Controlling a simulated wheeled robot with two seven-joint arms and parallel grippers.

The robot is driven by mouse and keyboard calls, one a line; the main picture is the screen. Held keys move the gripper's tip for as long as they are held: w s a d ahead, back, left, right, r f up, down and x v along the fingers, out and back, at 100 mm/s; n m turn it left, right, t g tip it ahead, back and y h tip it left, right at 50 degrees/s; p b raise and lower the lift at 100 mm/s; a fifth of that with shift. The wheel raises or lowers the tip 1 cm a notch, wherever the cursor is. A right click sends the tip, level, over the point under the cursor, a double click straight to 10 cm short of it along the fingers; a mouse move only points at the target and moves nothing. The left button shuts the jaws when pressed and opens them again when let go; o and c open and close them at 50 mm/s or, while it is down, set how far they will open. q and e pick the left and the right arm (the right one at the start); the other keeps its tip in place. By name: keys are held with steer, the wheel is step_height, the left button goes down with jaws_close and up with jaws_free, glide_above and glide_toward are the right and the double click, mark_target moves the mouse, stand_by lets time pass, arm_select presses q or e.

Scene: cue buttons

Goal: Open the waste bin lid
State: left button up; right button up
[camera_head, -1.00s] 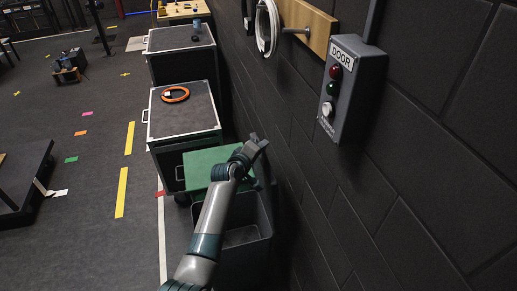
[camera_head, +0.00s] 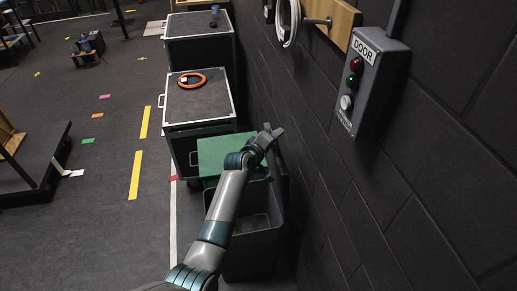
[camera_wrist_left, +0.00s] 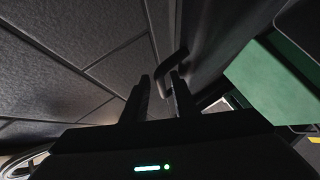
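The waste bin (camera_head: 232,262) is a tall dark grey box against the wall, below the centre of the head view. Its inside shows from above. A flat green panel (camera_head: 217,150), seemingly its lid, stands raised at the bin's far side; it also shows in the left wrist view (camera_wrist_left: 268,85). My left gripper (camera_head: 276,131) is beside the panel's right end, close to the wall. In the left wrist view its two fingers (camera_wrist_left: 161,82) are apart, with a dark bent bar (camera_wrist_left: 178,62) near their tips. I cannot tell whether they touch it. My right gripper is out of view.
The dark block wall (camera_head: 420,200) runs close along the right, with a DOOR button box (camera_head: 375,75). Wheeled black cases (camera_head: 200,105) stand beyond the bin, one with an orange cable coil (camera_head: 193,79). Open floor (camera_head: 110,215) lies to the left.

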arm_select(q)
steer(key=p+v, duration=0.5)
steer(key=v, duration=1.2)
steer(key=shift+d, duration=0.15)
steer(key=s+a+f+m+g+y+b, duration=0.1)
steer(key=s+a+f+m+g+b, duration=0.35)
steer(key=f, duration=1.05)
steer(key=s+f+n+t+y+b, duration=0.1)
steer(key=s+f, duration=0.7)
steer(key=f, duration=0.8)
steer(key=s+a+f+m+g+y+b, duration=0.1)
steer(key=s+a+f+g+b, duration=0.35)
steer(key=f, duration=1.05)
steer(key=s+a+f+m+y+b, duration=0.2)
steer(key=s+a+f+m, duration=0.1)
steer(key=s+f, duration=1.45)
steer(key=s+a+f+m+g+b, duration=0.1)
steer(key=s+a+f, duration=0.1)
steer(key=s, duration=0.6)
steer(key=s+a+f+m+g+b, duration=0.1)
steer(key=s+f, duration=0.3)
steer(key=s, duration=0.5)
steer(key=s+a+f+m+g+y+b, duration=0.1)
steer(key=s+a+f+m, duration=0.1)
steer(key=s, duration=0.6)
steer(key=shift+s+a+f+g+b, duration=0.3)
steer(key=shift+s+a+f+g, duration=0.1)
steer(key=shift+a+f, duration=0.45)
